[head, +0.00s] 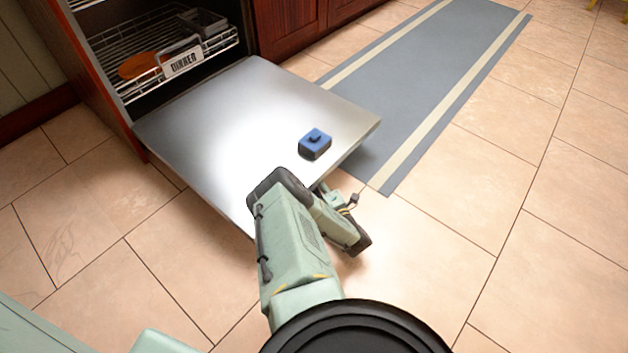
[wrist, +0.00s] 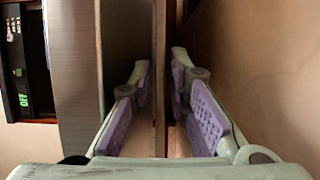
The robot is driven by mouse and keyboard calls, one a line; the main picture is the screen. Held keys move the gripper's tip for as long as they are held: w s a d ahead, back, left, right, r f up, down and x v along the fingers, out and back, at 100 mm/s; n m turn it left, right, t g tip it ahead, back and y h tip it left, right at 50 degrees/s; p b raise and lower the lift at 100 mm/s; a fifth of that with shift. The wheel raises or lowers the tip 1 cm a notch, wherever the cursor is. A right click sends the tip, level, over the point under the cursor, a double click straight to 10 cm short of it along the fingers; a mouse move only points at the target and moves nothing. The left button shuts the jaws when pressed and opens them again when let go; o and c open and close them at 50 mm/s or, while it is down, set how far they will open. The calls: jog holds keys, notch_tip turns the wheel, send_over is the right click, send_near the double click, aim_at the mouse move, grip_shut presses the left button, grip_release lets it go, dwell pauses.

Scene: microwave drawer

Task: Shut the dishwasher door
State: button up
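The dishwasher door (head: 215,115) is folded down flat, its bare metal inner face up. The dishwasher's inside is open behind it, with a wire rack (head: 205,50) showing. My arm reaches to the door's near right corner, and my gripper (head: 348,202) is low beside that edge, partly hidden by my arm. In the wrist view, my gripper (wrist: 161,75) has its purple-padded fingers apart. A grey panel (wrist: 78,80) lies left of the fingers and a thin dark upright edge runs between them. I cannot tell whether the fingers touch it.
A small blue box-like object (head: 315,145) sits on the door near its right edge. A grey striped mat (head: 430,75) lies on the floor to the right. Red wooden cabinets (head: 290,22) stand behind. The tiled floor (head: 550,240) at the right is clear.

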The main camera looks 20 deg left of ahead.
jog(key=shift+w+a, duration=0.45)
jog(key=shift+a, duration=0.05)
jog(key=shift+c, duration=0.4)
grip_shut()
